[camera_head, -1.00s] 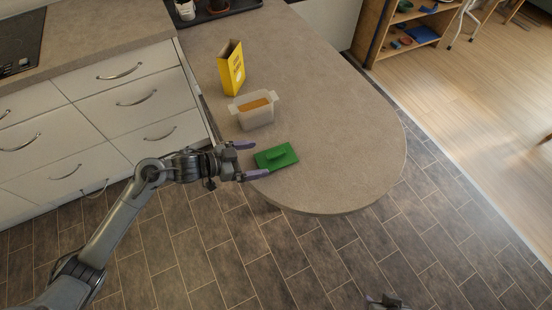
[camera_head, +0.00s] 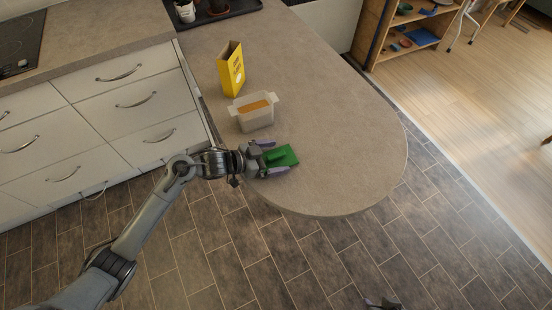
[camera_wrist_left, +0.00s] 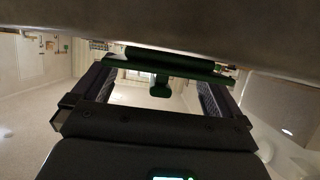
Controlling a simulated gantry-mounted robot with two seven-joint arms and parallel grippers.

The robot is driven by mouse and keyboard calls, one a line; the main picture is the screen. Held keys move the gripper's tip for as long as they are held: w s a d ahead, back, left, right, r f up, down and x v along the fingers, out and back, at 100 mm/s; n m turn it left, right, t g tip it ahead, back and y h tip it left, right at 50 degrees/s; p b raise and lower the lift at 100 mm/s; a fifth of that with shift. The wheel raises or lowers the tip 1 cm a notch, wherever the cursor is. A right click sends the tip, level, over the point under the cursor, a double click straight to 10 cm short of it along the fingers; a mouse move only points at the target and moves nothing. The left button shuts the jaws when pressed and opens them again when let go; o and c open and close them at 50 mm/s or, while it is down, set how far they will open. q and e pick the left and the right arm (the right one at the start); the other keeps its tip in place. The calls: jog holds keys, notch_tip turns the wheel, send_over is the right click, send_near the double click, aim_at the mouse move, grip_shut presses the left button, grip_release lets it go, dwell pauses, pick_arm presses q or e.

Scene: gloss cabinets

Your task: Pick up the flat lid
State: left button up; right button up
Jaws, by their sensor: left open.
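The flat green lid (camera_head: 284,155) lies on the counter near its front rounded edge, with its raised handle on top. My left gripper (camera_head: 274,157) is open, with one finger on the far side of the lid's handle and the other by its near edge. In the left wrist view the lid (camera_wrist_left: 175,62) shows dark green between the two fingers, its handle pointing towards the palm. Whether the fingers touch it cannot be told. My right gripper (camera_head: 383,303) shows only in part at the bottom edge, above the floor.
A translucent container (camera_head: 256,118) with orange contents stands on the counter behind the lid. A yellow box (camera_head: 231,70) stands farther back. A black tray (camera_head: 240,8) with pots is at the far end. The counter's right side (camera_head: 345,140) is clear.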

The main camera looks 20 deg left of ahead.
pick_arm(q)
jog(key=shift+c, duration=0.5)
jog(key=c, duration=0.8)
